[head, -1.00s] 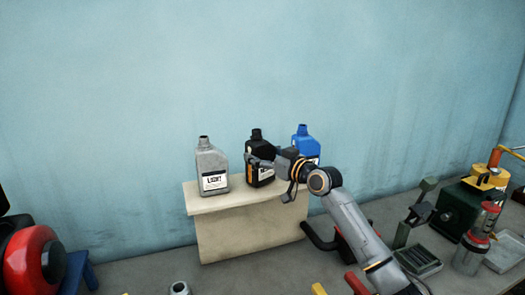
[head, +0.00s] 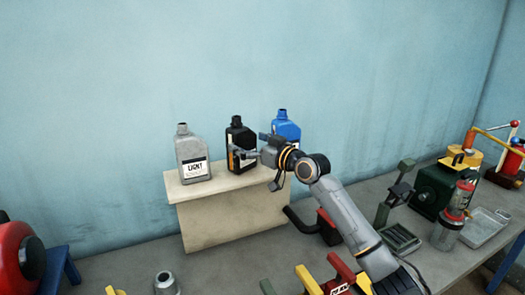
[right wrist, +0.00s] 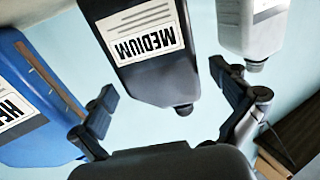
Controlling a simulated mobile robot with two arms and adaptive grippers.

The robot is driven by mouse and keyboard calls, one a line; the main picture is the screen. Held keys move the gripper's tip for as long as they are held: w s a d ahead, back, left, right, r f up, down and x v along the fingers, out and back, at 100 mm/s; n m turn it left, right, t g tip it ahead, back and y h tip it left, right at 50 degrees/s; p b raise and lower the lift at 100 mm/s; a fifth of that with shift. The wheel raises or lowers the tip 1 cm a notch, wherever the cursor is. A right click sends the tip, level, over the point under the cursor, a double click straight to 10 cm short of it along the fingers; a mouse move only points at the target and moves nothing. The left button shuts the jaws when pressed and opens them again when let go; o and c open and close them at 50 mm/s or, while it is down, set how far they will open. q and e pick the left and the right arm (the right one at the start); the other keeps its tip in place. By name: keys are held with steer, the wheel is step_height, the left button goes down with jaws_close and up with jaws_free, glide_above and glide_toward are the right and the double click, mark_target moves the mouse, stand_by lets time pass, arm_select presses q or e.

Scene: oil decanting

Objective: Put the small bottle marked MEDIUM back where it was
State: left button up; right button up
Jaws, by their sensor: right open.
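The black bottle marked MEDIUM (head: 236,137) stands upright on a cream stand (head: 225,190), between a grey bottle marked LIGHT (head: 193,153) and a blue bottle (head: 286,127). My right gripper (head: 248,154) is at the front of the black bottle and hides part of it. In the right wrist view, which is upside down, the black bottle (right wrist: 150,50) with its MEDIUM label shows between the spread fingers of my right gripper (right wrist: 163,84), with gaps at both sides. The blue bottle (right wrist: 35,105) is left there and the grey one (right wrist: 250,25) right. My left gripper is out of view.
The grey and blue bottles stand close on either side of the right fingers. A green device (head: 435,190), a red and grey canister (head: 455,215) and a metal tray (head: 487,228) are at the right of the bench. A red round machine (head: 15,262) is at lower left.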

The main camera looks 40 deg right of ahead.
steer(key=s+d+b, duration=0.1)
steer(key=s+b, duration=0.2)
steer(key=s, duration=0.7)
steer(key=shift+d, duration=0.2)
